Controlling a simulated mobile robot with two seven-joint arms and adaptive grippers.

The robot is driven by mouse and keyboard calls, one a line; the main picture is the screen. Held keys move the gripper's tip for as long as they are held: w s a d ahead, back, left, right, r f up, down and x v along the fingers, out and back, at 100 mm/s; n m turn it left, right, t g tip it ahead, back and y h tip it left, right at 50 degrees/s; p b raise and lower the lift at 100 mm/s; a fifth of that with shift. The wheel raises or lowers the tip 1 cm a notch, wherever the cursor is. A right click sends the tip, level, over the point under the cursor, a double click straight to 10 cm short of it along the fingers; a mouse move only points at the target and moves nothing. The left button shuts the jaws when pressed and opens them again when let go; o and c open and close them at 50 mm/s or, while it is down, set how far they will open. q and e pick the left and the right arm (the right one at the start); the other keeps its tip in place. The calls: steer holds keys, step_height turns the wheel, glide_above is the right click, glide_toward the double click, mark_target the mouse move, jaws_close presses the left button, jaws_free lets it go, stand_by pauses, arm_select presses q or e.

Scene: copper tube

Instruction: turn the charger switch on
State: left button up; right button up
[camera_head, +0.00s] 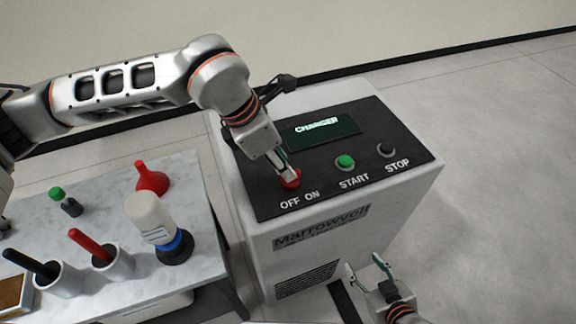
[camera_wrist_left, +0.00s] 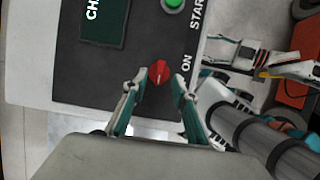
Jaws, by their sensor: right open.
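The charger (camera_head: 350,225) is a white cabinet with a black sloped panel. Its red switch knob (camera_head: 291,180) sits above the OFF and ON labels, partly hidden by my left gripper (camera_head: 286,168). In the left wrist view, the red knob (camera_wrist_left: 159,74) is between the tips of my left gripper (camera_wrist_left: 157,82), which are apart, one on each side with small gaps. I cannot tell which label the knob points to. My right gripper (camera_head: 364,264) is open and empty, low in front of the charger's right side.
The panel also has a lit CHARGER screen (camera_head: 321,132), a green START button (camera_head: 345,161) and a black STOP button (camera_head: 387,150). A table (camera_head: 205,205) on the left holds a white bottle (camera_head: 150,215), a red funnel (camera_head: 151,178) and cups with handles. Floor on the right is clear.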

arm_select(q)
steer(key=shift+x, duration=1.65)
jaws_close()
